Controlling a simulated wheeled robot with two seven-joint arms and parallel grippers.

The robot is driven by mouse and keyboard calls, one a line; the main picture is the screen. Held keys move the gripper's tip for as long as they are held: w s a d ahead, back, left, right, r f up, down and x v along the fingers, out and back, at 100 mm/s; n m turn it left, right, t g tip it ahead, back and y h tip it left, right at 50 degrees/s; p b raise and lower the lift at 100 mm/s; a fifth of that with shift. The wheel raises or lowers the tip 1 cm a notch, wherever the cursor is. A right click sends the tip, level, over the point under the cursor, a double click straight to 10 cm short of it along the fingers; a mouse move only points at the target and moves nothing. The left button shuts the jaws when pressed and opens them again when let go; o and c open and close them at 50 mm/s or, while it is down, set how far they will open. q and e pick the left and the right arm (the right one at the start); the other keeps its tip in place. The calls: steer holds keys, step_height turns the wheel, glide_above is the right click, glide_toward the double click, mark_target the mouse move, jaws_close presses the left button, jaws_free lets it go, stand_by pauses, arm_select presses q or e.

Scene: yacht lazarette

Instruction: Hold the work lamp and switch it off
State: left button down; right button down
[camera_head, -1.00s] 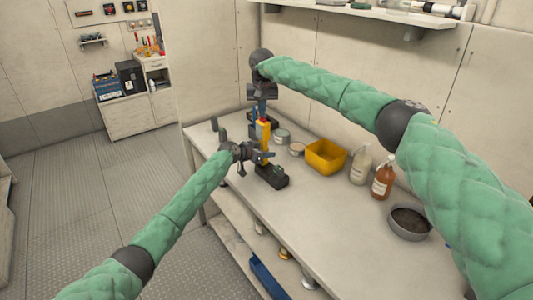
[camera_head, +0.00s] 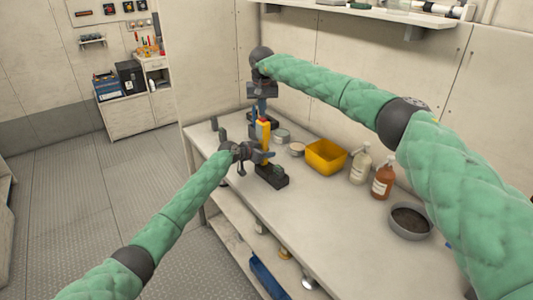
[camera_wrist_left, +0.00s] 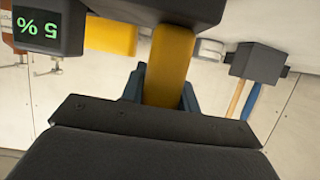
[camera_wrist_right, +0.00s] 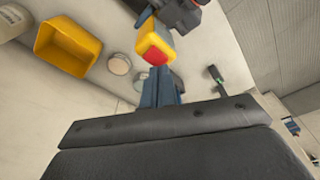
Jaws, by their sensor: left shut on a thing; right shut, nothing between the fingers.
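The work lamp, as I take it, is a yellow upright body (camera_head: 263,132) with a red cap on top and a black base (camera_head: 272,176) at the bench's left end. My left gripper (camera_head: 259,155) is shut around the yellow body, which also shows between its blue fingers in the left wrist view (camera_wrist_left: 170,60). My right gripper (camera_head: 260,106) is shut and empty, pointing down just above the cap. In the right wrist view its fingertips (camera_wrist_right: 160,72) are close to the red cap (camera_wrist_right: 157,55); I cannot tell if they touch.
On the bench (camera_head: 325,210) stand a yellow bin (camera_head: 325,157), a pale bottle (camera_head: 360,164), an orange-brown bottle (camera_head: 384,177), a grey bowl (camera_head: 409,222) and small tins (camera_head: 282,135). The left wrist view shows a dark box with a green readout (camera_wrist_left: 50,27). The bench's front middle is clear.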

steer(key=shift+r, duration=2.85)
step_height(320, 180, up, 7)
steer(key=m+h, duration=0.3)
steer(key=m, duration=0.6)
glide_above(262, 118)
steer(key=s+a, duration=0.2)
steer(key=s, duration=0.1)
steer(key=shift+m, duration=1.2)
